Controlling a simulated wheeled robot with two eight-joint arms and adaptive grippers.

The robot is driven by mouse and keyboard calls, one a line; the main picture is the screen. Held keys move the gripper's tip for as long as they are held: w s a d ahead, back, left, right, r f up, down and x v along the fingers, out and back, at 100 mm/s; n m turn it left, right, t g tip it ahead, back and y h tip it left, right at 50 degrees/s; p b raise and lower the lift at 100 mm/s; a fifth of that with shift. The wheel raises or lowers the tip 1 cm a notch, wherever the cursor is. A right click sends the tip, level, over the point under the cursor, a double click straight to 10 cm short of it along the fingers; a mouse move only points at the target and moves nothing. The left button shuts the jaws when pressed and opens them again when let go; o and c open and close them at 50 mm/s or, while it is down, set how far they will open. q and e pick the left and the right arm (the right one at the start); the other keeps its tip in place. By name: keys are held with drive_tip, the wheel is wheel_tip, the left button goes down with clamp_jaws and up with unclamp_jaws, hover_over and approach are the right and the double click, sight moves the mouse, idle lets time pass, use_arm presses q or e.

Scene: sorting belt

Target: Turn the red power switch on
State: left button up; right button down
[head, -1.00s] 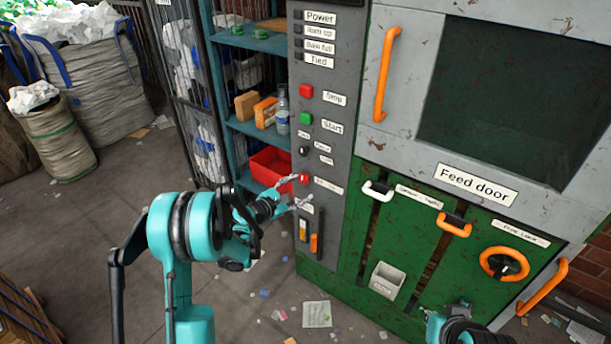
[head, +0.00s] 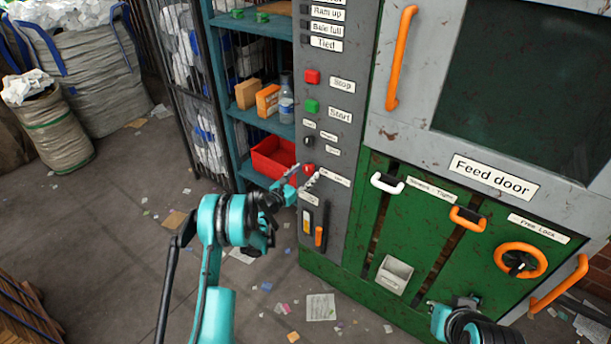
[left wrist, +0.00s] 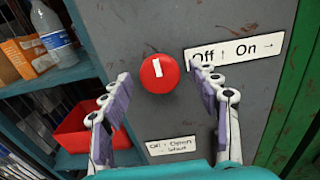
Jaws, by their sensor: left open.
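The red power switch (left wrist: 159,73) is a round red knob with a white mark, on the grey control panel. In the left wrist view the mark stands nearly upright, beside a label (left wrist: 235,47) reading "Off ↑ On →". It also shows in the head view (head: 309,168), partly behind my left gripper. My left gripper (head: 302,178) is open, its two fingers one on each side of the knob. In the left wrist view the fingers (left wrist: 161,72) show a gap to the knob on both sides; I cannot tell how deep they reach. My right gripper (head: 462,304) shows only partly at the bottom right.
Above the switch are a green start button (head: 312,106) and a red stop button (head: 312,76). A shelf to the left holds a red bin (head: 270,170), boxes and a bottle (head: 286,103). An orange lever (head: 319,236) sits below the switch.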

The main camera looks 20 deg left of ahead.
use_arm(q)
drive_tip(key=shift+w+d, duration=0.1)
drive_tip(key=shift+w, duration=0.2)
drive_tip(key=c, duration=1.1)
drive_tip(key=shift+c, duration=0.2)
drive_tip(key=m, duration=0.4)
drive_tip(key=shift+m, duration=0.4)
drive_tip(key=m, duration=0.4)
drive_tip(key=shift+m, duration=0.3)
drive_tip(key=m, duration=0.4)
drive_tip(key=shift+m, duration=2.2)
